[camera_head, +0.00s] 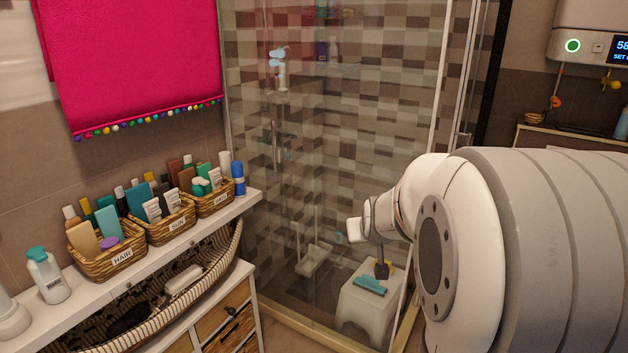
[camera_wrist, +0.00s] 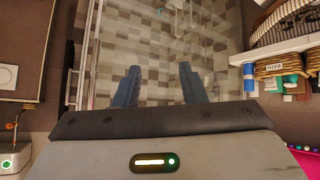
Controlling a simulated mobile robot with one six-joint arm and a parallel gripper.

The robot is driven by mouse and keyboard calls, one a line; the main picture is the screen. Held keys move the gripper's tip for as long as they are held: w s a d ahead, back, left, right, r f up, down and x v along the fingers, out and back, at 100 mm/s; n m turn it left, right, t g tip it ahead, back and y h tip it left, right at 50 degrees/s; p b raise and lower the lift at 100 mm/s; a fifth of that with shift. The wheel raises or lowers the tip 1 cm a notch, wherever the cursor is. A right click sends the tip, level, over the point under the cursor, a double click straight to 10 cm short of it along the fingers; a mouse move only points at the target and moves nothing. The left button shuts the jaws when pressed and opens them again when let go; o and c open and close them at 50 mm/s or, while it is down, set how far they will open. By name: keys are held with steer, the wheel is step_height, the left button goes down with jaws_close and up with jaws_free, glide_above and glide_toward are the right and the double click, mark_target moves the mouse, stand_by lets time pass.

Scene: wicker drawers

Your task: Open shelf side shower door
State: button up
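The glass shower enclosure (camera_head: 330,120) fills the middle of the head view, with tiled wall seen through it. Its shelf-side glass (camera_head: 262,215) stands beside the white shelf and looks closed. A slim vertical bar (camera_head: 277,145), perhaps a handle, shows on that side; I cannot tell whether it is on the glass or behind it. Another handle (camera_head: 461,145) is on the right-hand side, also visible in the wrist view (camera_wrist: 69,88). My gripper (camera_wrist: 160,76) is open and empty, its two dark fingers apart in front of the glass.
A pink towel (camera_head: 135,60) hangs above. Through the glass are a white stool (camera_head: 358,310) and squeegee (camera_head: 370,286). A water heater (camera_head: 590,42) is at upper right.

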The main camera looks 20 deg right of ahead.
steer(key=w+d+f+t+h, duration=0.1)
steer(key=w+d+t, duration=0.35)
steer(key=d, duration=0.75)
steer(key=w+d+f+t+h, duration=0.1)
steer(key=w+d+t, duration=0.35)
steer(key=d, duration=0.75)
steer(key=p+x, duration=0.2)
steer(key=x, duration=0.6)
steer(key=shift+w+a+y+p, duration=0.2)
steer(key=shift+w+y+p, duration=0.05)
steer(key=shift+y+p, duration=0.15)
steer(key=shift+r, duration=0.1)
jaws_close()
